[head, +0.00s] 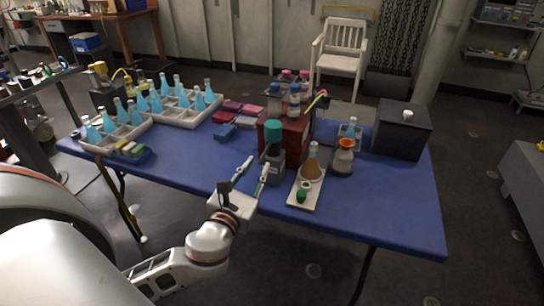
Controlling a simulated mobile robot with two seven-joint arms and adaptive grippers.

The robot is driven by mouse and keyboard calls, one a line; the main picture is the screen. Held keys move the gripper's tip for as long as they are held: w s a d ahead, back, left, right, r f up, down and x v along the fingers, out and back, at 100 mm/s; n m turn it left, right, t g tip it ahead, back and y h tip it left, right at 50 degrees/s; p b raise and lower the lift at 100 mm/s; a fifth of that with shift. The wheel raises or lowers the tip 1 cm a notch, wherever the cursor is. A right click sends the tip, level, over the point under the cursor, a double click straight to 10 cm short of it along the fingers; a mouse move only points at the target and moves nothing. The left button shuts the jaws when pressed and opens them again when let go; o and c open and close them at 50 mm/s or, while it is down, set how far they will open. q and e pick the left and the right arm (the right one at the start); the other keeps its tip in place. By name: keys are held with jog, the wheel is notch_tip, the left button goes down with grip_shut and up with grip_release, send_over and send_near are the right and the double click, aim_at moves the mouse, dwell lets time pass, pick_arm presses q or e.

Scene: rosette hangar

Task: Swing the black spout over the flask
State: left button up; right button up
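A bottle with a teal cap (273,130) and a dark neck stands near the table's front middle. A small black part (272,150) shows below the cap; I cannot tell for sure that it is the spout. A flask with brown contents (312,170) stands to its right on a white plate (298,203) with a green knob. My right gripper is not in view.
A dark red box (297,140) with bottles on top stands behind the teal-capped bottle. White racks (122,139) of blue flasks fill the table's left. A black box (402,130) stands at right. The blue table's (400,215) front right is clear.

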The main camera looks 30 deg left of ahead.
aim_at(260, 161)
pick_arm(q)
jog(key=shift+x, duration=3.15)
grip_shut()
